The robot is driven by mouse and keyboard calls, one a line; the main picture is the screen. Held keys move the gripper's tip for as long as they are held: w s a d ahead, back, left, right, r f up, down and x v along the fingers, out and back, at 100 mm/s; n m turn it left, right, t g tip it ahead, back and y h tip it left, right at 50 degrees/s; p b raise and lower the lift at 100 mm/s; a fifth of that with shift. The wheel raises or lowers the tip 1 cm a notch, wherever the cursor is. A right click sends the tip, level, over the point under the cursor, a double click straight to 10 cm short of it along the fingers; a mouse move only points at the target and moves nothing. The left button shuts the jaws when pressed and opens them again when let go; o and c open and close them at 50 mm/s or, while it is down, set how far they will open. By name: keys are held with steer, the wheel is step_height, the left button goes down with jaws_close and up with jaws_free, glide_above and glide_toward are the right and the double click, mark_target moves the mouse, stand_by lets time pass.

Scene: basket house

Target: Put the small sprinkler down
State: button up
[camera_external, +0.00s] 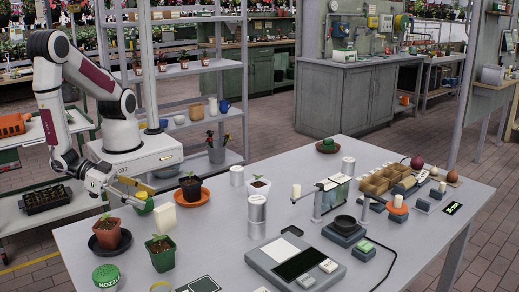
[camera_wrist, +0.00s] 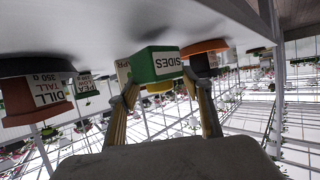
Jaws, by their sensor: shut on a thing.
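The small sprinkler (camera_external: 144,206) is a green block with a yellow upper part. In the wrist view, the picture is upside down and the sprinkler (camera_wrist: 162,65) shows a white label reading "SIDES". My gripper (camera_external: 138,200) is shut on it, with one finger on each side (camera_wrist: 160,92).
A white block (camera_external: 165,219) stands close beside the sprinkler. A terracotta pot (camera_external: 107,236) and a green pot (camera_external: 161,259) are nearer the camera. A dark pot on an orange saucer (camera_external: 203,197) stands to the right. A green "NOZZLE" tub (camera_external: 106,275) is at the front corner.

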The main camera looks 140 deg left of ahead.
mark_target(141, 194)
steer(key=shift+r, duration=4.3)
steer(key=w+d+r+m+t+h, duration=0.1)
steer(key=w+d+m+h, duration=0.15)
steer(key=w, duration=0.85)
steer(key=w+d+r+m+t+h, duration=0.15)
steer(key=w+m+h, duration=0.25)
steer(key=w, duration=0.6)
steer(key=w+d+r+m+t+h, duration=0.1)
steer(key=w+d+m+t+h, duration=0.15)
steer(key=w, duration=0.85)
steer(key=w+a+f+m+g+h, duration=0.1)
steer(key=w+a+m+h, duration=0.1)
steer(key=a, duration=0.4)
steer(key=w+a+f+m+g+h, duration=0.1)
steer(key=w+a+f+m+h, duration=0.1)
steer(key=a, duration=0.4)
steer(key=shift+w+a+h, duration=0.3)
steer(key=shift+w+h, duration=0.5)
steer(key=shift+w, duration=0.15)
steer(key=shift+f, duration=0.1)
